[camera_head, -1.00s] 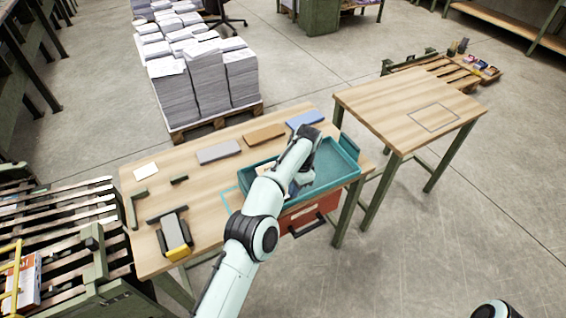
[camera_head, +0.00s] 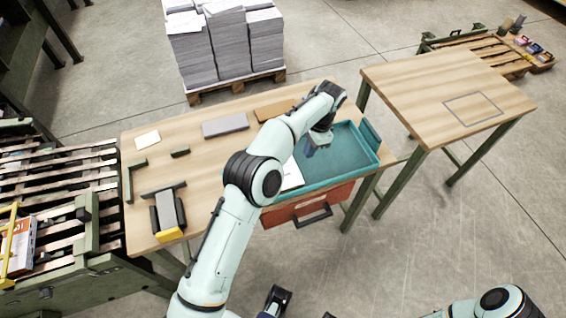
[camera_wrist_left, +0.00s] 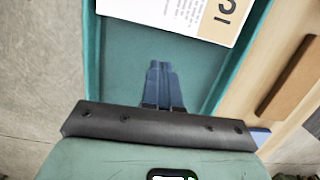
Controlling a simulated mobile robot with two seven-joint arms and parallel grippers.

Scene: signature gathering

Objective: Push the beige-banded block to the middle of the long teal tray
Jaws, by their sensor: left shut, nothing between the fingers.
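The long teal tray (camera_head: 340,172) lies at the right end of the near wooden table. The beige-banded block (camera_wrist_left: 225,22) is white with a beige band and dark print; it lies flat in the tray at the top of the left wrist view. In the head view its white part (camera_head: 292,177) shows at the tray's left part, partly hidden by my left arm. My left gripper (camera_wrist_left: 163,66) is shut and empty over the tray floor, with a visible gap to the block. In the head view it (camera_head: 316,146) is right of the block.
A grey slab (camera_head: 225,126) and a brown slab (camera_head: 272,110) lie along the table's far edge. A grey and yellow tool (camera_head: 168,214) stands at the left. An orange-red drawer (camera_head: 308,207) sits under the tray. The second table (camera_head: 440,85) is clear.

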